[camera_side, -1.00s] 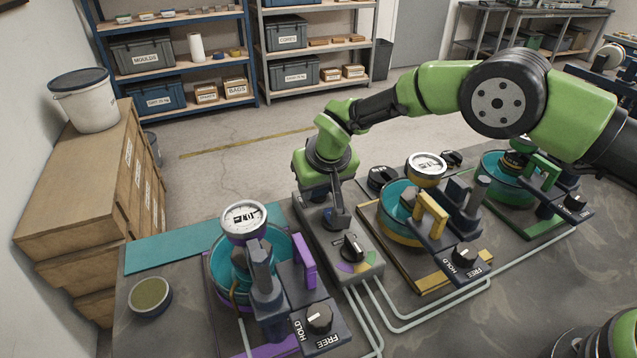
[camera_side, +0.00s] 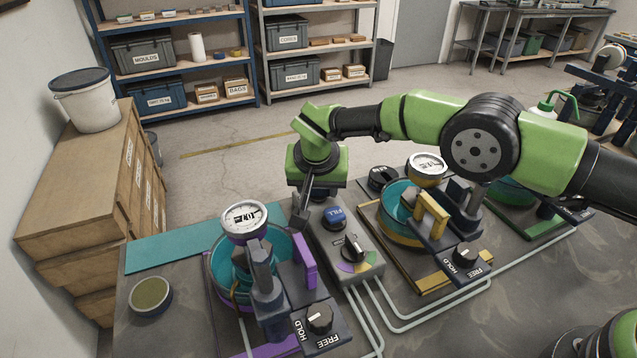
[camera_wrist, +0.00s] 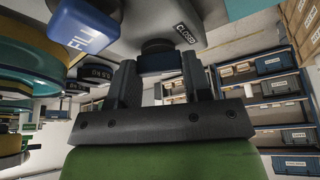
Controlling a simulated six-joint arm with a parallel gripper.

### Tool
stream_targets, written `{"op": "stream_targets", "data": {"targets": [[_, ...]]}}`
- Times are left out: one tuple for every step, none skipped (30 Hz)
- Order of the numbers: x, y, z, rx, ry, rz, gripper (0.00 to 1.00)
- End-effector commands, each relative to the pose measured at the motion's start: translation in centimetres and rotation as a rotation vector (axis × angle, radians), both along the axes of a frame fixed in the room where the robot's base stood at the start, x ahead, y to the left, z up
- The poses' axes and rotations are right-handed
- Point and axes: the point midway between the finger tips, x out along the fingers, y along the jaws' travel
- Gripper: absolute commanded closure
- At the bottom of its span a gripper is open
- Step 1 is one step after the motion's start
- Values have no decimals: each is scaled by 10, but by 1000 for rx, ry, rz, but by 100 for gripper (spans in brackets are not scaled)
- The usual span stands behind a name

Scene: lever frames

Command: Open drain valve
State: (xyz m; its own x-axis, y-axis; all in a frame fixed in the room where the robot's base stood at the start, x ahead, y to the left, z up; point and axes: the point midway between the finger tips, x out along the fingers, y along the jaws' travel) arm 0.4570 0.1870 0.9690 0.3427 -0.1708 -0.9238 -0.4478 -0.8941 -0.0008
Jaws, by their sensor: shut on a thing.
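My gripper (camera_wrist: 160,80) is shut on a dark blue handle (camera_wrist: 161,63) in the wrist view. The handle sits below a round black collar (camera_wrist: 157,46), beside a CLOSED label (camera_wrist: 183,34). In the side view my gripper (camera_side: 301,218) is low at the back left end of the grey control box (camera_side: 368,266), and the handle is hidden there. A blue FILL button (camera_side: 334,216) is on top of the box, and also shows in the wrist view (camera_wrist: 88,24). A black selector knob (camera_side: 352,248) stands over a coloured dial near the box's front.
A purple-framed pot station (camera_side: 305,262) with a gauge (camera_side: 243,217) stands close left of the box. A yellow-framed station (camera_side: 432,218) stands close right, and a green one lies behind my arm. Pipes (camera_side: 405,323) run along the front. A small round dish (camera_side: 150,295) is at left.

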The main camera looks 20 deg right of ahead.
Motion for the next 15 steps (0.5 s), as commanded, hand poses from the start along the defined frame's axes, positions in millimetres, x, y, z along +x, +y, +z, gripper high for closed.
{"op": "stream_targets", "data": {"targets": [[0, 0, -1, 1, 0, -17, 79], [0, 0, -1, 1, 0, -26, 79], [0, 0, -1, 0, 1, -36, 79], [0, 0, -1, 1, 1, -42, 79], [0, 0, -1, -1, 0, -48, 79], [0, 0, 0, 0, 0, -55, 79], [0, 0, 0, 0, 1, -59, 79], [0, 0, -1, 0, 1, -62, 79], [0, 0, 0, 0, 1, -65, 79], [0, 0, 0, -1, 1, -68, 79], [0, 0, 0, -1, 2, -69, 79], [0, 0, 0, 0, 2, -70, 79], [0, 0, 0, -1, 3, -70, 79], [0, 0, 0, -1, 3, -70, 79], [0, -1, 0, -1, 3, -70, 79]]}}
